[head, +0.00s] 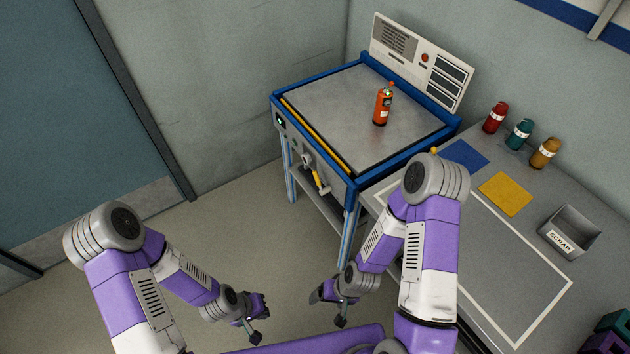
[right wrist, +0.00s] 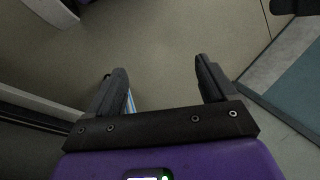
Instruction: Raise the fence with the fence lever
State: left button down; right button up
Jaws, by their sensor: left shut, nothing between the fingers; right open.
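The fence lever (head: 320,183) is a yellow handle on the front side of the blue-framed machine, hanging downward at a slant. A yellow bar (head: 315,133), which looks like the fence, lies low along the front edge of the machine's grey top. My left gripper (head: 258,324) is shut and empty above the floor, at the lower middle of the head view. My right gripper (head: 327,311) is open and empty, below and well apart from the lever. In the right wrist view its two fingers (right wrist: 163,80) are spread over bare floor.
An orange bottle (head: 381,108) stands on the machine's top (head: 340,100). A panel (head: 420,62) rises behind it. A grey bench (head: 450,230) adjoins at right, with several bottles and a scrap bin (head: 570,233). The floor (head: 230,230) in front of the machine is clear.

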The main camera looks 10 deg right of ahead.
aim_at(318, 181)
jog(key=u, duration=0.5)
jog(key=k, duration=0.6)
jog(key=u, duration=0.9)
jog(key=i, duration=0.9)
jog(key=z, duration=0.8)
jog(key=i, duration=0.6)
jog(key=z, duration=0.6)
